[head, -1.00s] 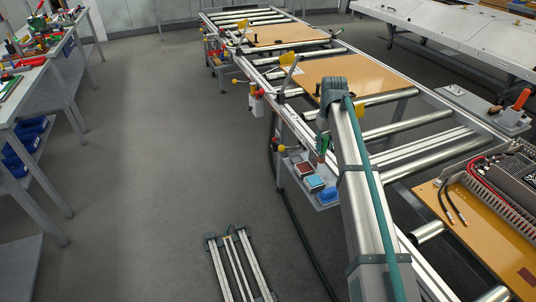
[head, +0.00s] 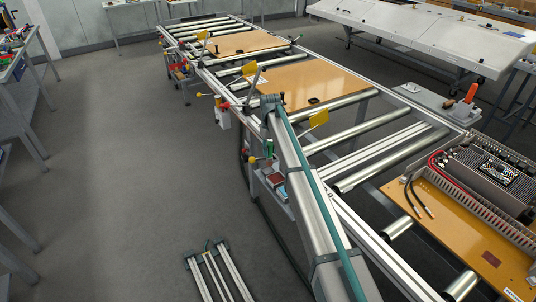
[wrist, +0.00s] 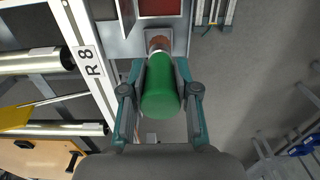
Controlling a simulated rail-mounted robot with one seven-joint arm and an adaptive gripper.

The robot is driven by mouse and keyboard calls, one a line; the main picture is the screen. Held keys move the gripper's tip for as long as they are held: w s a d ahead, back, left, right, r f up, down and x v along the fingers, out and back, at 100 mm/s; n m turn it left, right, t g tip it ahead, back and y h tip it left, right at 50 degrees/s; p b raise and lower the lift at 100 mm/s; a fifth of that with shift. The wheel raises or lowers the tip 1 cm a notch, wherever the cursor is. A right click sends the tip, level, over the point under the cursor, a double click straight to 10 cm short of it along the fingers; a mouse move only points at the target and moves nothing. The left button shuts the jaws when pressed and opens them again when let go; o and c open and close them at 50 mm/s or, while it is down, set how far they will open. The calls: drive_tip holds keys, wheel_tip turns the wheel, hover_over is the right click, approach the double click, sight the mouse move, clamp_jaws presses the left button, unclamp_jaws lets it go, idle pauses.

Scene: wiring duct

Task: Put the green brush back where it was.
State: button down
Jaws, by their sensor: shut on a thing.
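The green brush has a thick green handle (wrist: 160,90) and a brownish end beyond it, seen in the wrist view. My gripper (wrist: 160,72) is shut on the handle, one finger on each side. The brown end points at a grey part at the edge of the side tray (wrist: 110,35); I cannot tell whether it touches it. In the head view a small green piece of the brush (head: 269,147) shows left of my arm, above the tray. My arm hides most of the gripper and part of the tray there.
A red box (head: 275,180) sits in the tray. A yellow flag (head: 319,117), clamps and rollers line the conveyor. A folded metal frame (head: 218,272) lies on the floor; the floor at left is open.

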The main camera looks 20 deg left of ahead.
drive_tip(key=f, duration=0.1)
drive_tip(key=w+a+f+p, duration=0.1)
drive_tip(key=f, duration=0.1)
drive_tip(key=f+p, duration=0.1)
drive_tip(key=f, duration=0.1)
drive_tip(key=shift+w+a, duration=0.15)
drive_tip(key=shift+w, duration=0.05)
drive_tip(key=shift+f, duration=0.2)
drive_tip(key=shift+f, duration=0.15)
drive_tip(key=c, duration=0.9)
unclamp_jaws()
drive_tip(key=shift+o, duration=0.2)
wheel_tip(320, 180, up, 12)
drive_tip(key=b, duration=0.3)
drive_tip(key=shift+r, duration=0.2)
